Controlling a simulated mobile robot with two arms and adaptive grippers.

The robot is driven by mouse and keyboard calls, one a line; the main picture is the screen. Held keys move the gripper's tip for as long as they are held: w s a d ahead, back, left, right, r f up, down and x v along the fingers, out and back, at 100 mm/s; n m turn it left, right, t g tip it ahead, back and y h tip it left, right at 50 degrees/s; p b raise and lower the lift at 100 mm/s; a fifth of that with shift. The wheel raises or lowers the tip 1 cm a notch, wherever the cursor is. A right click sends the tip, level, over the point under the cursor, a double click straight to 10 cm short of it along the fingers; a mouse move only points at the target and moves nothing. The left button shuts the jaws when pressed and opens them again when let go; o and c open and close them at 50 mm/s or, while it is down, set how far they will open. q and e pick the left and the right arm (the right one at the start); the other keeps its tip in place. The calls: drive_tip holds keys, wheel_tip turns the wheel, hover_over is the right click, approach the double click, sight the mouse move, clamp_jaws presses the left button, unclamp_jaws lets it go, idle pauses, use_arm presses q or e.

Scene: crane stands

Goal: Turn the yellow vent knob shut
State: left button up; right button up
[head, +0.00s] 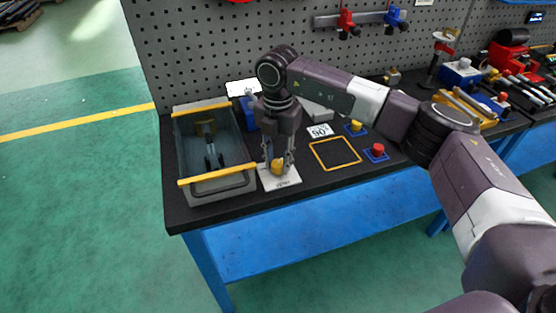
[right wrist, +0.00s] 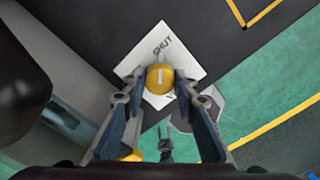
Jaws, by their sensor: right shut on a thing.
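The yellow vent knob (right wrist: 160,77) sits on a white plate (right wrist: 149,53) that reads SHUT near one corner. A pale line shows on its face, running roughly up and down in the right wrist view. More lettering on the plate is mostly hidden. In the head view the knob (head: 277,166) stands on the plate (head: 282,181) at the table's front left. My right gripper (head: 279,160) points down over it. Its fingertips (right wrist: 159,84) are shut on the knob, one on each side. My left gripper does not show in the head view.
A grey crate (head: 218,187) with yellow handles stands close left of the plate, with a tool inside. Right of it are a yellow square outline (head: 335,153), a red button (head: 377,150) and a yellow one (head: 356,127). A pegboard (head: 200,50) stands behind.

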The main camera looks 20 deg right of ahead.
sight(278, 163)
drive_tip(key=shift+r, duration=0.1)
drive_tip(key=o, duration=1.1)
drive_tip(key=shift+o, duration=0.2)
wheel_tip(278, 163, up, 12)
